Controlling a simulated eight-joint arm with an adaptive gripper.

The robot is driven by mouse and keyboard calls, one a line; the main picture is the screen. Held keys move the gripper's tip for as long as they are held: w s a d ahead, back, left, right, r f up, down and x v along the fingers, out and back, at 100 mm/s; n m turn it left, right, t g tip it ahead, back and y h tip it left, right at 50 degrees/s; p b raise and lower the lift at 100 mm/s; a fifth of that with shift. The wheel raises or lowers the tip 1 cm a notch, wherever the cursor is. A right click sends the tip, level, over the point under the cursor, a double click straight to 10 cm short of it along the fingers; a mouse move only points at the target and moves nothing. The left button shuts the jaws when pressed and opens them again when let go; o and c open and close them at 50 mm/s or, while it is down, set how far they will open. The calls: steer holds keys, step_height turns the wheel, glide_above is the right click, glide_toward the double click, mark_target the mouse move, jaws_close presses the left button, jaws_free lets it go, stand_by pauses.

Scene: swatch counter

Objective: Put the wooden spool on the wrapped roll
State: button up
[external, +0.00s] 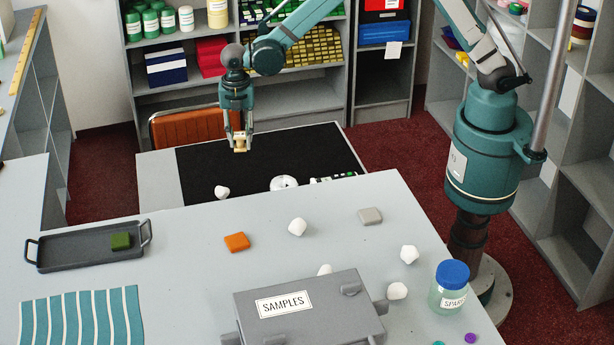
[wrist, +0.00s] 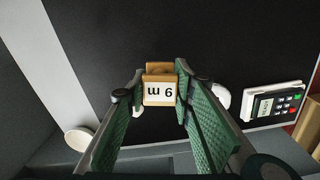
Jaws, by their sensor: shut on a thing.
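The wooden spool (external: 240,147) is pale wood and held up over the black surface. In the wrist view the spool (wrist: 160,88) sits between the fingertips, with a white label reading "6 m" upside down. My gripper (external: 238,139) is shut on it, and it also shows in the wrist view (wrist: 158,98). A white round thing (external: 284,183), which looks like the wrapped roll, lies on the black surface, to the right of and nearer the camera than the spool. In the wrist view it (wrist: 222,99) is partly hidden by a finger.
A card reader (external: 333,179) lies right of the white round thing. A white lump (external: 221,192) lies left of it. The grey counter holds a SAMPLES box (external: 310,312), a tray (external: 75,254), a blue-lidded jar (external: 449,290) and more white lumps. The black surface's back is clear.

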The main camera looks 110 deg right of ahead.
steer(key=s+a+r+n+b, duration=0.1)
steer(key=s+a+r+n, duration=0.1)
steer(key=s+a, duration=0.9)
steer(key=shift+s+a+r, duration=0.15)
steer(key=shift+a+r, duration=0.65)
steer(key=shift+a, duration=0.1)
glide_above(284, 182)
steer(key=shift+f+b, duration=0.35)
steer(key=shift+f, duration=2.8)
steer(key=shift+f, duration=1.9)
steer(key=shift+f+b, duration=0.15)
steer(key=shift+b, duration=0.25)
steer(key=o, duration=0.9)
